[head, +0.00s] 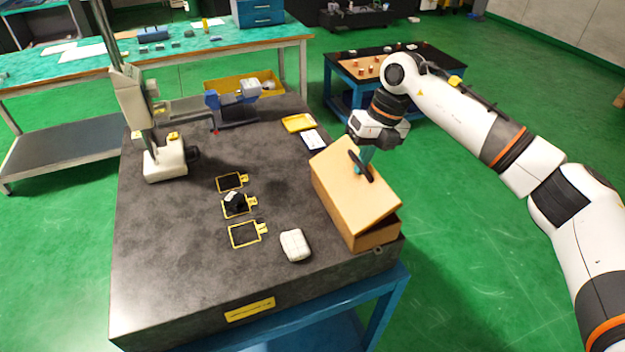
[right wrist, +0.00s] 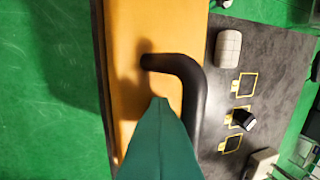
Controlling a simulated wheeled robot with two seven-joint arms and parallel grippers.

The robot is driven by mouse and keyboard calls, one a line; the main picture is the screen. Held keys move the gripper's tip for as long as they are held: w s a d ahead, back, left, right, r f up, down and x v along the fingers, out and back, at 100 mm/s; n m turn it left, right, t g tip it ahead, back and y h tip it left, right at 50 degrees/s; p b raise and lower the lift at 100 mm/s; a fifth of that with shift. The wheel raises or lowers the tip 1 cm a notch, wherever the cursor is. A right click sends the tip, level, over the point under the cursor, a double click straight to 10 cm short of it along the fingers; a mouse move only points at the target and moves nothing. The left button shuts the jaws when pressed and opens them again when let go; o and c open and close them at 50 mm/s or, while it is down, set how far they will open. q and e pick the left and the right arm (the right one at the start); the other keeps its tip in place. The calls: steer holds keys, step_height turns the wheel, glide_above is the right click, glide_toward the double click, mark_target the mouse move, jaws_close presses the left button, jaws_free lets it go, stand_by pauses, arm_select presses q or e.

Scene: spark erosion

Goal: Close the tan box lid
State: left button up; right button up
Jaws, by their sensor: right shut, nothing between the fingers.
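The tan box (head: 378,237) stands at the right edge of a dark stone table. Its tan lid (head: 352,205) lies over it, slightly tilted, with a narrow dark gap along the near right side. A black bar handle (head: 361,167) is on the lid; in the right wrist view the handle (right wrist: 190,88) curves beside my fingers. My right gripper (head: 361,168) is at the handle, with its teal fingers (right wrist: 159,105) shut and empty over the lid (right wrist: 150,25). I cannot tell whether they touch. My left gripper is out of view.
A white rounded block (head: 295,245) sits left of the box on the stone table (head: 180,270). Several yellow-outlined markings lie further left, one with a black object (head: 236,202). A white-based stand (head: 165,162) is at the back left. A yellow tray (head: 298,123) lies behind the box.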

steer(key=shift+w+d+r+h+p, duration=0.35)
steer(key=shift+d+r+p, duration=0.3)
steer(key=shift+p, duration=0.45)
steer(key=o, duration=0.5)
steer(key=d+r+p, duration=0.1)
steer(key=d+r, duration=0.1)
steer(key=shift+r+p, duration=0.3)
steer(key=shift+c, duration=0.2)
steer(key=shift+a+r, duration=0.2)
steer(key=shift+a, duration=0.5)
steer(key=shift+d, duration=0.1)
